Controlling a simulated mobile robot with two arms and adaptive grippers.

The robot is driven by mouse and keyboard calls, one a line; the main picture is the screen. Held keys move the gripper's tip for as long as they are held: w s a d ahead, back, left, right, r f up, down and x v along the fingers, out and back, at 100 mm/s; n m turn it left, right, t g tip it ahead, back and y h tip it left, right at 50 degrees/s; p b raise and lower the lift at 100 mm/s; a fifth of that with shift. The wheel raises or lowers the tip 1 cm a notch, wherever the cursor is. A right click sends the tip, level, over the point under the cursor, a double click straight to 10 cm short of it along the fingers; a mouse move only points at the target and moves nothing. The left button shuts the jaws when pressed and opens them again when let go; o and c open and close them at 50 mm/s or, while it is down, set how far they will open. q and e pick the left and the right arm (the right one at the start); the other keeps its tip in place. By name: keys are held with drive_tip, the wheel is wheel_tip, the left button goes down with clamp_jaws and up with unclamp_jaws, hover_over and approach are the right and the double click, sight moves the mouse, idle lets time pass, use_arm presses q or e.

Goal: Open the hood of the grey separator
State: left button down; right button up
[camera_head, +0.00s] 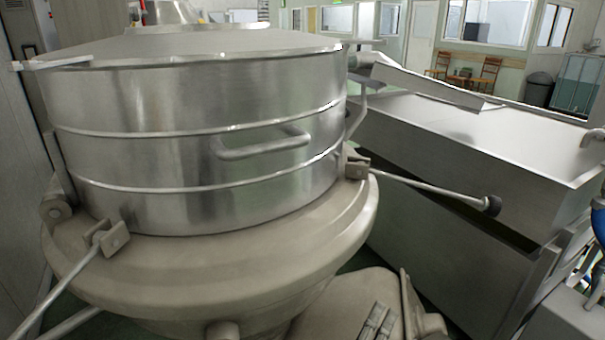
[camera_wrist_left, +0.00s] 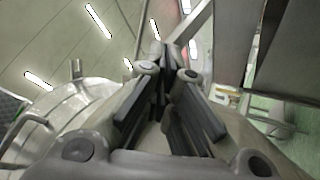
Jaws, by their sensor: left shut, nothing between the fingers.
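The grey separator's hood (camera_head: 200,105) is a wide steel drum with two raised bands and a bar handle (camera_head: 262,143) on its front. It sits down on the beige bowl rim (camera_head: 215,250), with no gap visible. A bolt with a dark knob (camera_head: 440,192) sticks out to the right from a bracket on the rim. Another bolt (camera_head: 62,288) slants down at the left. My left gripper (camera_head: 375,322) is low in front of the bowl, right of the handle and apart from it. In the left wrist view its dark fingers (camera_wrist_left: 167,65) are together and empty. My right gripper is not seen.
A large grey steel tank (camera_head: 480,130) stands close on the right, with a sloping plate (camera_head: 425,80) beside the hood. Chairs (camera_head: 485,72) and a bin (camera_head: 538,90) are far behind. Blue parts (camera_head: 600,222) show at the right edge.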

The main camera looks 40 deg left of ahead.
use_arm(q)
drive_tip(key=s+a+r+n+g+y, duration=0.35)
drive_tip(key=r+n+y, duration=0.35)
drive_tip(key=n, duration=0.3)
drive_tip(key=s+a+r+n+g+y, duration=0.2)
drive_tip(key=s+a+r+n+y, duration=0.15)
drive_tip(key=r+n+y, duration=0.45)
drive_tip(key=s+a+r+n+g+y, duration=0.2)
drive_tip(key=s+r+n+g+y, duration=0.3)
drive_tip(key=n, duration=0.6)
drive_tip(key=w+a+r+p, duration=0.2)
drive_tip(key=a+r+p, duration=0.1)
drive_tip(key=r, duration=0.2)
drive_tip(key=w+a+r+t+y+p, duration=0.1)
drive_tip(key=w+a+r+p, duration=0.2)
drive_tip(key=r, duration=0.3)
drive_tip(key=shift+w+r+y, duration=0.15)
drive_tip(key=shift+r+y, duration=0.15)
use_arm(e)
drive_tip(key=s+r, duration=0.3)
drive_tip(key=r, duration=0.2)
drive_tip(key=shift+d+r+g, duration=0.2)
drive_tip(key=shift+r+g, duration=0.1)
use_arm(q)
drive_tip(key=shift+a, duration=0.15)
